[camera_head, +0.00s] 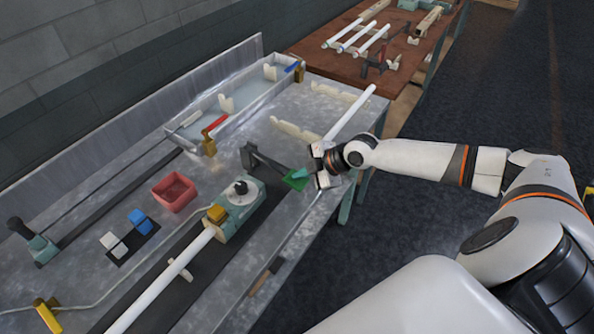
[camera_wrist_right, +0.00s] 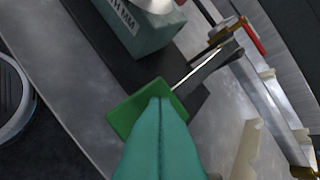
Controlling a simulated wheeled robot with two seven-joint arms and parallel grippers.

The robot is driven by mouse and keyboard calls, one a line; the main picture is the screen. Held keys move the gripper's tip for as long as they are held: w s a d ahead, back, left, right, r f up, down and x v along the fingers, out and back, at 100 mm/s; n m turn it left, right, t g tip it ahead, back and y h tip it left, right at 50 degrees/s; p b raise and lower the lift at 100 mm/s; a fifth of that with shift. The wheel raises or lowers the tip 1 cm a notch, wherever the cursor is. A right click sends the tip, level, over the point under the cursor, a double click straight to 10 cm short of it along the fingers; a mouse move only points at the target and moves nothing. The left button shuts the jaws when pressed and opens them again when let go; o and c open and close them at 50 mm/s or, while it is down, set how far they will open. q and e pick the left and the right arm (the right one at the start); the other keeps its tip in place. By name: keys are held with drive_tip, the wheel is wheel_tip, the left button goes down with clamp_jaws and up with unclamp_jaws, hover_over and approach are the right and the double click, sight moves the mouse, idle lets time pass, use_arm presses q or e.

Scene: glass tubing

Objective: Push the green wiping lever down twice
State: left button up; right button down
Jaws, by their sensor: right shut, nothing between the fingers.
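The green wiping lever (camera_head: 293,181) sits at the right edge of the metal bench, at the end of a dark arm. In the right wrist view its flat green pad (camera_wrist_right: 122,112) lies just beyond my fingertips. My right gripper (camera_head: 304,173) is shut and empty, its teal fingers (camera_wrist_right: 160,135) reaching over the pad. The fingertips overlap the pad in view; I cannot tell whether they touch it. My left gripper is not in view.
A teal clamp block (camera_head: 240,205) holds a white tube (camera_head: 165,280) left of the lever. Another white tube (camera_head: 352,112) lies behind my right gripper. A red bin (camera_head: 174,191), blue block (camera_head: 137,216) and long tray (camera_head: 240,108) stand farther left and back.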

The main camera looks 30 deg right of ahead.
drive_tip(key=shift+f+b, duration=0.3)
drive_tip(key=shift+f, duration=0.2)
drive_tip(key=shift+r, duration=0.1)
idle(0.6)
drive_tip(key=shift+r+p, duration=2.1)
drive_tip(key=shift+r, duration=0.65)
wheel_tip(320, 180, up, 5)
drive_tip(key=p, duration=0.3)
drive_tip(key=shift+p, duration=0.4)
